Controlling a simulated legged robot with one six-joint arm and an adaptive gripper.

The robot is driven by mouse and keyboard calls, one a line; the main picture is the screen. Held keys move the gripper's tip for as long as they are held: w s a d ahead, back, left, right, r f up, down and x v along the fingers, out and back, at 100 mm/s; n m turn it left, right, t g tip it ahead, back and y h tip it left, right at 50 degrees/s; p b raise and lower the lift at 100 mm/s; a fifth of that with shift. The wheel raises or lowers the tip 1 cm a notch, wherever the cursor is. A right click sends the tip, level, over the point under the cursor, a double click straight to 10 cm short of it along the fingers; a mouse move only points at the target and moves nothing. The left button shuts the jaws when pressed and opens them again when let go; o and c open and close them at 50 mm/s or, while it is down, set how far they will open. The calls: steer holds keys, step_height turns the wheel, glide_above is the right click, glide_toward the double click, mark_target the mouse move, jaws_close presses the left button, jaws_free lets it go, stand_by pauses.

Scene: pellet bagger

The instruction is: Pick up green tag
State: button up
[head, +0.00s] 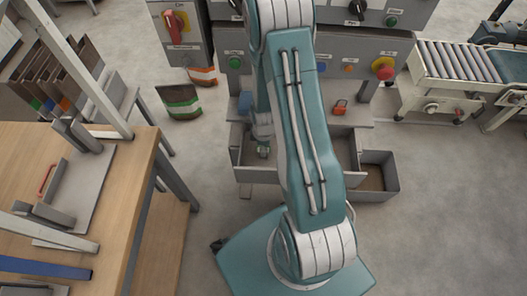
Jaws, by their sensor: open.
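I cannot clearly make out a green tag. A small greenish patch shows at the tips of my gripper (263,150), and I cannot tell whether it is a tag or part of the gripper. My gripper points down over the open left drawer (243,175) of the grey machine, partly hidden by my teal arm. The fingers are small here; they look open, and nothing is clearly held. Part of the drawer's inside is hidden behind my arm.
A red padlock (340,107) and a blue object (245,103) sit on the machine's ledge. An open grey bin (378,178) stands at right.

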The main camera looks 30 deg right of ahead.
steer(key=shift+a, duration=0.1)
jaws_close()
steer(key=shift+r, duration=0.1)
